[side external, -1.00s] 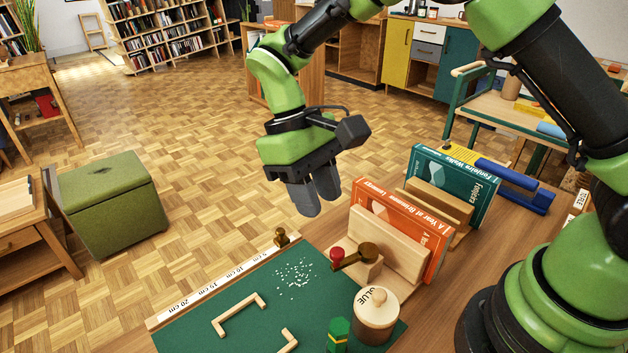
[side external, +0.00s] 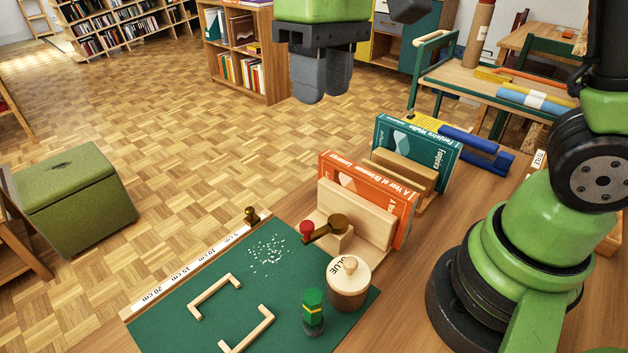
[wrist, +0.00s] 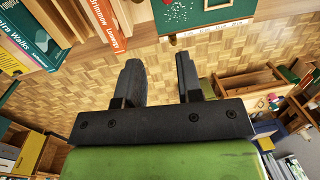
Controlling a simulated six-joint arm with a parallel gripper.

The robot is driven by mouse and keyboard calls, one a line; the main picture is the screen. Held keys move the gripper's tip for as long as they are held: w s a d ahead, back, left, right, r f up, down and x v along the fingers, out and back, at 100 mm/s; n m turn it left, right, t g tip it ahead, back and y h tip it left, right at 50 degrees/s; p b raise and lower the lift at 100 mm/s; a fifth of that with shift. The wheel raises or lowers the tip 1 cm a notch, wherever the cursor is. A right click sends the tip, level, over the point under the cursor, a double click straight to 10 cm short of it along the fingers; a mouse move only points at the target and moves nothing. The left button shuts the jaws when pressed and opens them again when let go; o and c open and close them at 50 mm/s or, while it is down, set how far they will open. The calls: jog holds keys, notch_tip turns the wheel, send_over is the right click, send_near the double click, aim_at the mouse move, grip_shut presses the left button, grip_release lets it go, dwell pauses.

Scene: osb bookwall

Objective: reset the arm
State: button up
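My gripper (side external: 324,97) hangs high at the top of the side view, above the floor behind the table, with nothing in it. In the wrist view my gripper (wrist: 158,61) shows two dark fingers apart with a clear gap between them. Most of my upper arm is out of the side view. Below and to the right, an orange book (side external: 402,205) and a teal book (side external: 417,150) stand on the table by wooden supports, well apart from the gripper.
A green mat (side external: 175,325) bears white bits, two wooden U-shaped pieces, a glue pot (side external: 348,290) and a green bottle-like piece (side external: 313,320). A red-knobbed lever (side external: 325,228) stands by the orange book. A blue piece (side external: 475,150) lies behind. The air around my gripper is clear.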

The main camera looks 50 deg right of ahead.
jog(key=s+d+r+m+t, duration=0.2)
jog(key=s+t, duration=0.1)
jog(key=s, duration=0.3)
jog(key=s+d+r+m+t, duration=0.1)
jog(key=s+d+r+t, duration=0.1)
jog(key=s+t, duration=0.2)
jog(key=shift+s+d+m+t+y, duration=0.3)
jog(key=shift+s+d+m+y, duration=0.1)
jog(key=shift+s, duration=0.5)
